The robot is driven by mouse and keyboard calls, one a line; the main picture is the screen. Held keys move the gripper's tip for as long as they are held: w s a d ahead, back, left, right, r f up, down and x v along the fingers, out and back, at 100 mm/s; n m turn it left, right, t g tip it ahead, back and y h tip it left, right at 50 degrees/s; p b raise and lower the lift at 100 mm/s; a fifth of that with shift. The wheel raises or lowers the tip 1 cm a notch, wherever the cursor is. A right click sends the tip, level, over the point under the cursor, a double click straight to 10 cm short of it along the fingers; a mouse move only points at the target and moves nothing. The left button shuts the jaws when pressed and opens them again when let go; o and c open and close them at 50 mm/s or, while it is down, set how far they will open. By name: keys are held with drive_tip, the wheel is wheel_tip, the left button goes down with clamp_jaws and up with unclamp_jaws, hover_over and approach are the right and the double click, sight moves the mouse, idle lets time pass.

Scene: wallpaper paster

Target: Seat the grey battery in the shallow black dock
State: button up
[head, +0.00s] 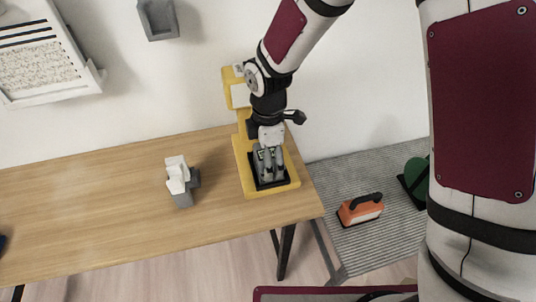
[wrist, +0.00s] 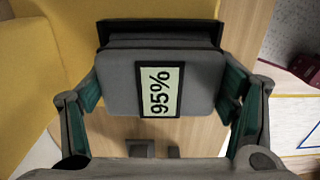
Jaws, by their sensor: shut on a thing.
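The grey battery (wrist: 125,82) has a pale label reading 95% and fills the middle of the wrist view. My gripper (wrist: 165,95) is shut on it, with one finger against each side. In the head view my gripper (head: 268,172) points down over the shallow black dock (head: 282,184), which sits on a yellow base (head: 247,178) near the table's right end. The dock's dark rim (wrist: 160,26) shows just beyond the battery in the wrist view. The battery is at the dock, but the fingers hide its lower end, so I cannot tell whether it is fully down.
A grey and white device (head: 179,182) stands on the wooden table (head: 100,210), left of the dock. A yellow upright (head: 229,80) rises behind the dock against the wall. An orange tool (head: 360,209) lies on a ribbed grey surface to the right. The table's left part is mostly clear.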

drive_tip(key=shift+f, duration=0.25)
drive_tip(key=o, duration=1.6)
drive_tip(key=shift+c, duration=0.2)
wheel_tip(320, 180, up, 12)
